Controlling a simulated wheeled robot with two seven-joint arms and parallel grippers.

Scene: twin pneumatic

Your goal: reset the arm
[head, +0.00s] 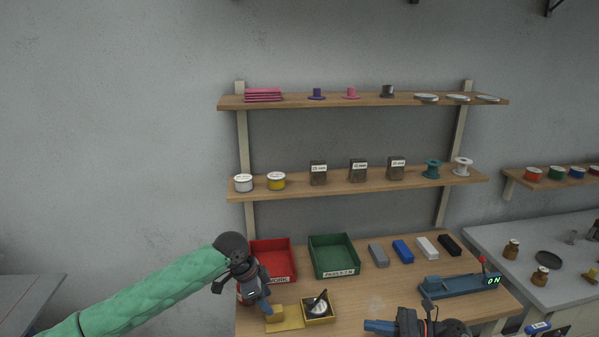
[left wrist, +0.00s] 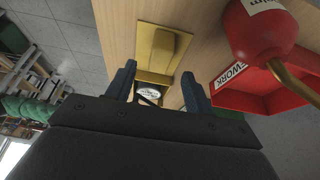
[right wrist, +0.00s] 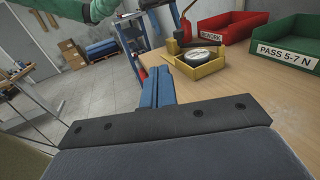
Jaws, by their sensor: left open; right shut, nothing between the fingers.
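My left gripper (head: 266,306) is open at the front left of the wooden bench, over a yellow plate with a raised block (head: 283,318). In the left wrist view its two blue fingers (left wrist: 160,82) stand apart, with the yellow block (left wrist: 164,46) beyond and between their tips. Whether they touch it, I cannot tell. My right gripper (head: 380,326) is at the front edge of the head view, right of the yellow tray. In the right wrist view its blue fingers (right wrist: 158,88) are together and empty.
A yellow tray (head: 332,318) holds a round white-faced thing. A red bin (head: 270,246) and a green bin (head: 335,240) stand behind. A red bottle with a brass tube (left wrist: 258,38) is beside my left gripper. A blue device (head: 455,288) reading ON stands right. The bench middle is clear.

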